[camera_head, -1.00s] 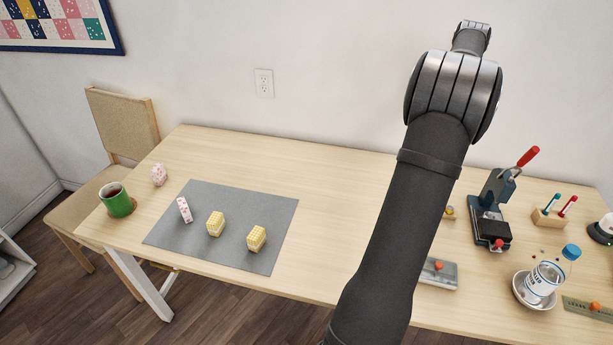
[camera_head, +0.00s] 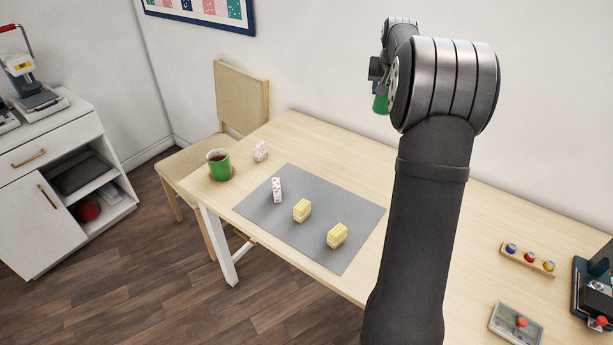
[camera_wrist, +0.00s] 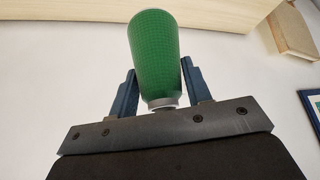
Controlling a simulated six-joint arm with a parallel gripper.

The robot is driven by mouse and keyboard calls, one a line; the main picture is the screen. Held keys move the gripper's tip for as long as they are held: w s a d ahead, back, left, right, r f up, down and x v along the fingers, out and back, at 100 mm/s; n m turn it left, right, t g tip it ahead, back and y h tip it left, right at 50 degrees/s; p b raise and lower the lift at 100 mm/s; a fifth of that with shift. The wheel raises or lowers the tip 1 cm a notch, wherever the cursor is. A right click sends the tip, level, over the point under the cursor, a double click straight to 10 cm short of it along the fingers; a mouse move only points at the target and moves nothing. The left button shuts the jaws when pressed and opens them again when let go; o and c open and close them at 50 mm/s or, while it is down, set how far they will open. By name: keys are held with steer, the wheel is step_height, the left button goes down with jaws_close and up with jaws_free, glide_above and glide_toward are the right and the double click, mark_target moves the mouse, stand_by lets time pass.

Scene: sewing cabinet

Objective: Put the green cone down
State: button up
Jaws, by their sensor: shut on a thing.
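The green cone (camera_wrist: 155,55) fills the middle of the wrist view, its narrower grey-rimmed end towards my gripper (camera_wrist: 160,85). The blue fingers stand on both sides of it, and my gripper is shut on it. In the head view the green cone (camera_head: 381,103) shows only in part, hanging under my wrist at the upper middle, in front of the wall. It is held above the table (camera_head: 360,160). My arm hides the rest of the gripper there.
A grey mat (camera_head: 290,225) bears a pink-and-white block (camera_head: 277,190) and two yellow blocks (camera_head: 302,210). A green mug (camera_head: 219,165) and a pink item (camera_head: 261,151) are at the table's left end. The table behind the mat looks clear. A rack (camera_head: 527,258) stands at right.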

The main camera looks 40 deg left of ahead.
steer(key=s+a+n, duration=0.2)
steer(key=s+a, duration=0.5)
steer(key=a, duration=0.3)
step_height(320, 180, down, 18)
steer(key=r, duration=0.1)
steer(key=shift+y, duration=0.4)
steer(key=shift+s+a+f, duration=0.4)
steer(key=shift+a+f, duration=1.5)
steer(key=shift+f, duration=0.1)
steer(key=shift+s+a+f, duration=0.4)
steer(key=shift+a+f, duration=1.45)
steer(key=shift+f, duration=0.15)
steer(key=shift+s+a+f, duration=0.4)
steer(key=shift+a+f, duration=1.5)
steer(key=shift+f, duration=0.1)
steer(key=shift+f, duration=0.15)
steer(key=o, duration=1)
